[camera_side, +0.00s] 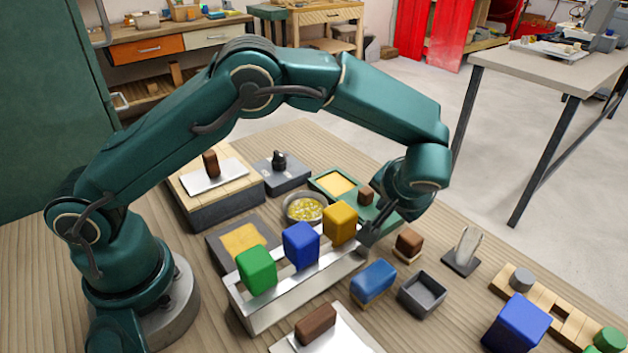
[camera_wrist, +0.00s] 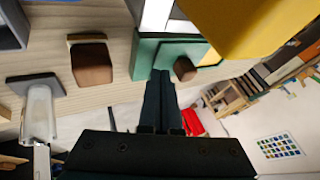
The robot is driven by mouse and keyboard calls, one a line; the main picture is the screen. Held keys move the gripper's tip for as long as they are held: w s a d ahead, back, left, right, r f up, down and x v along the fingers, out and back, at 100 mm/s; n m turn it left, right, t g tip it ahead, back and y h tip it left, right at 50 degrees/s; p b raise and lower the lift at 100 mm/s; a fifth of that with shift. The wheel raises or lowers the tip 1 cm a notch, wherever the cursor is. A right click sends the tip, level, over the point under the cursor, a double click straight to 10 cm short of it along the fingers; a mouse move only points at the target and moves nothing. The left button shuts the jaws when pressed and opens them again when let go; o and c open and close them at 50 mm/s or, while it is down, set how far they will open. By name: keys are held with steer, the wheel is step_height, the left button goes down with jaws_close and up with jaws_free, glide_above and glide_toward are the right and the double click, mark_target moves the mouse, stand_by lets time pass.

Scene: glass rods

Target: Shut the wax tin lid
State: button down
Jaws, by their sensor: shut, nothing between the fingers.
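The wax tin (camera_side: 318,179) is a flat green box behind the rack in the side view, with yellow wax (camera_side: 338,184) showing at its far-left end. A green lid part with a brown knob (camera_side: 366,194) lies at its near-right end, so the tin stands open. In the wrist view the green tin (camera_wrist: 147,60) and brown knob (camera_wrist: 184,68) are at top centre, partly hidden by a yellow block. My gripper (camera_side: 368,238) is shut and empty, pointing down beside the tin's near-right end. Its fingers (camera_wrist: 162,76) overlap the tin's edge in the wrist view; I cannot tell whether they touch.
A pale rack (camera_side: 290,300) holding green, blue and yellow blocks (camera_side: 340,222) stands close by my gripper. A brown block (camera_side: 409,241), a clear upright piece (camera_side: 467,247) and a grey box (camera_side: 422,294) stand to the right. A bowl (camera_side: 305,207) sits left of the tin.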

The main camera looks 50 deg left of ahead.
steer(key=shift+a, duration=0.95)
steer(key=a, duration=0.9)
steer(key=shift+a, duration=0.1)
